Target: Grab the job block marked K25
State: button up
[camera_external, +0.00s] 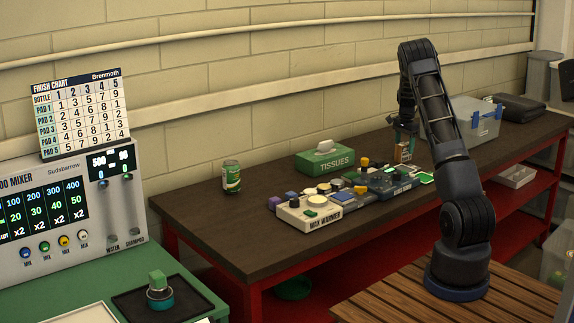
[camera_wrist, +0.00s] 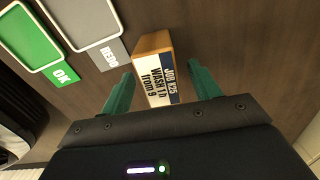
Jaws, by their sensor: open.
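The job block (camera_wrist: 154,72) is a small wooden block with a printed label that reads JOB K25, WASH 1 n, from 9. In the wrist view it stands between the two green fingers of my gripper (camera_wrist: 162,92), with a gap on each side. In the external view my gripper (camera_external: 404,130) is lowered over the dark bench, and the block (camera_external: 403,152) shows below it as a small orange-brown shape with a pale label. The gripper is open and holds nothing.
A green OK pad (camera_wrist: 30,40) and a grey REDO pad (camera_wrist: 85,18) lie left of the block. In the external view, a wax warmer (camera_external: 310,214), a tissue box (camera_external: 323,159), a green can (camera_external: 231,178) and a grey bin (camera_external: 470,125) stand on the bench (camera_external: 225,220).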

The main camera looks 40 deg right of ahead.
aim_at(393, 153)
notch_tip(393, 153, down, 4)
jog(key=shift+a, duration=0.15)
jog(key=c, duration=1.1)
jog(key=shift+r, duration=0.15)
